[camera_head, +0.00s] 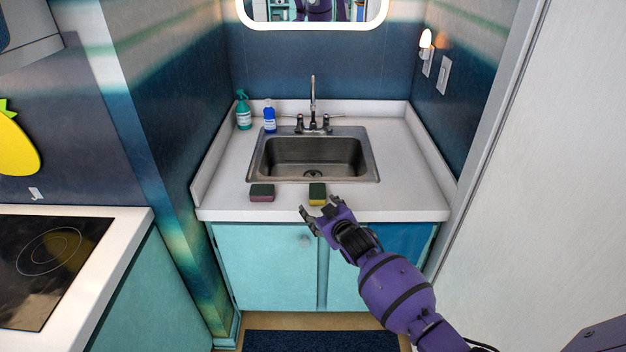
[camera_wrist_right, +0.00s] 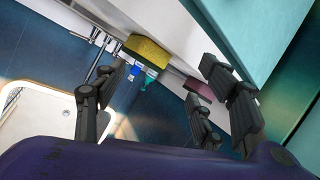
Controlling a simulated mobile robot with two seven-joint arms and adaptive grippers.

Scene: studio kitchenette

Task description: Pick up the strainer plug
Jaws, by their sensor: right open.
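A small dark round piece (camera_head: 313,174) sits at the drain in the floor of the steel sink (camera_head: 263,160). It looks like the strainer plug, but it is too small to make out clearly, and the sink's front rim partly hides it. My right gripper (camera_head: 319,207) is open and empty at the counter's front edge, in front of the sink and close to the yellow-and-green sponge (camera_head: 317,194). In the right wrist view the open fingers (camera_wrist_right: 155,78) have nothing between them, with the sponge (camera_wrist_right: 148,50) beyond. The plug does not show there. My left gripper is not in view.
A second, dark-topped pink sponge (camera_head: 262,193) lies left on the counter (camera_head: 415,195). A faucet (camera_head: 313,105) rises behind the sink. A green spray bottle (camera_head: 243,112) and a blue bottle (camera_head: 269,117) stand back left. The counter right of the sink is clear.

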